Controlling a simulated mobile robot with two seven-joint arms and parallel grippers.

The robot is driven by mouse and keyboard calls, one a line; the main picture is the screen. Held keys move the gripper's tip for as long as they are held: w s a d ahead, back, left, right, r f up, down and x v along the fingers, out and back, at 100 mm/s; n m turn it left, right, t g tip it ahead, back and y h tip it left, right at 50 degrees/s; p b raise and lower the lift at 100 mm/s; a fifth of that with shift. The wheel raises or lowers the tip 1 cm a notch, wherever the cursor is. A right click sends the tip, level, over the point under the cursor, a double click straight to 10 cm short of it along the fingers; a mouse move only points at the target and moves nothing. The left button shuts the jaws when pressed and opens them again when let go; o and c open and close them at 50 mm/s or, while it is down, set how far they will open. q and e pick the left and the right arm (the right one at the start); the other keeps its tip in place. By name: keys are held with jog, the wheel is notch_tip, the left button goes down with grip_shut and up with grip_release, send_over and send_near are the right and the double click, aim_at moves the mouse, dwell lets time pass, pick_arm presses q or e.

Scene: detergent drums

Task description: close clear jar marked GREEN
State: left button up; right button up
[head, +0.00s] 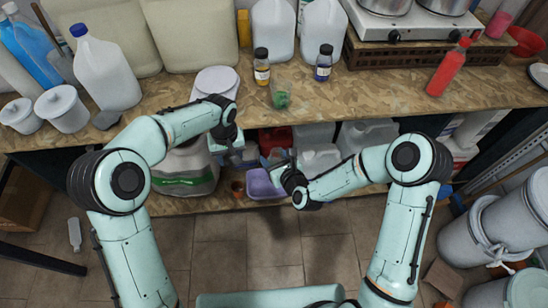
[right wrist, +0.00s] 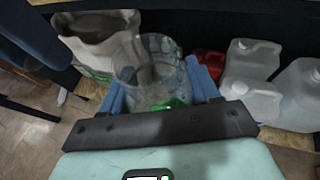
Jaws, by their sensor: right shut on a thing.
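A small clear jar with green on it (head: 281,96) stands near the front edge of the counter; I cannot make out a lid or lettering. My right gripper (head: 271,167) is out in front of the counter edge, to the near side of that jar and apart from it. In the right wrist view its blue fingers are shut on a clear, rounded vessel (right wrist: 146,72), with a green patch (right wrist: 172,104) low between them. In the head view this vessel hardly shows. My left gripper (head: 230,149) hangs before the counter edge, left of the right one; its opening is unclear.
Jars with black lids, one yellow-labelled (head: 262,68) and one blue-labelled (head: 323,64), stand behind the green jar. A white round-topped item (head: 215,82) is left, a red bottle (head: 449,68) right. Canisters, a bag (head: 184,172) and a purple tub (head: 264,184) sit below.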

pick_arm(q)
jog(key=d+r+n, duration=0.2)
jog(key=d+r, duration=0.8)
jog(key=d, duration=0.4)
jog(key=shift+n, duration=0.3)
jog(key=shift+s+a, duration=0.1)
jog(key=shift+f, duration=1.95)
jog(key=shift+s, duration=0.1)
jog(key=shift+f, duration=0.9)
